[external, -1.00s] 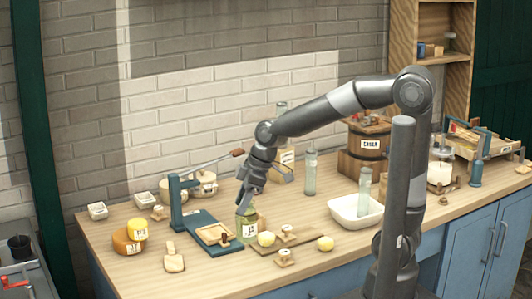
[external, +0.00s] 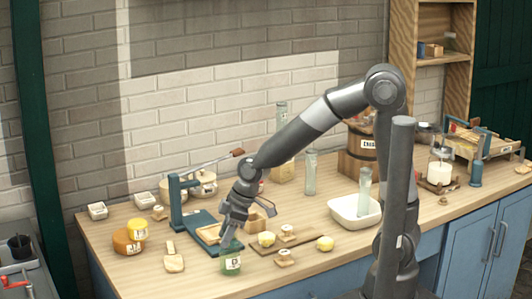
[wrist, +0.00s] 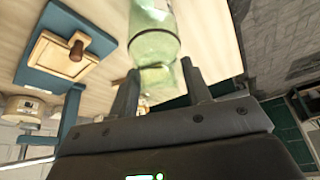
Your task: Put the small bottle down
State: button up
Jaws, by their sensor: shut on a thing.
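The small bottle (external: 230,263) is green glass with a pale label. In the external view it is over the near part of the wooden worktop, just in front of the blue press base. My gripper (external: 233,232) is above it, pointing down, and shut on its upper part. In the wrist view the bottle (wrist: 153,40) extends up the picture from between my two fingers (wrist: 160,85). I cannot tell whether its base touches the worktop.
The blue lever press (external: 178,205) stands behind and left of the bottle. A wooden paddle (external: 173,262) lies to the left. Some worktop (external: 205,280) in front is bare.

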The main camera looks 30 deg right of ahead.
jog(key=shift+f, duration=0.1)
jog(key=o, duration=1.4)
jog(key=v, duration=1.2)
jog(key=w+d+r+m+t+h, duration=0.1)
jog(key=d+m, duration=0.2)
jog(key=d, duration=0.5)
jog(key=w+d+r+m+t, duration=0.1)
jog(key=d+r+m, duration=0.15)
jog(key=d, duration=0.45)
jog(key=shift+s+d+f+m+t+h, duration=0.15)
jog(key=shift+s+d+m+t+h, duration=0.3)
jog(key=shift+s+d+m, duration=1.5)
jog(key=shift+s+d+f+m+t+h, duration=0.15)
jog(key=shift+d+m+h, duration=0.5)
jog(key=shift+d, duration=2.95)
jog(key=shift+s+d+f+m+t+h, duration=0.4)
jog(key=shift+s+d+m, duration=0.75)
jog(key=shift+d, duration=1.6)
jog(key=shift+w+r, duration=0.2)
jog(key=shift+w, duration=0.05)
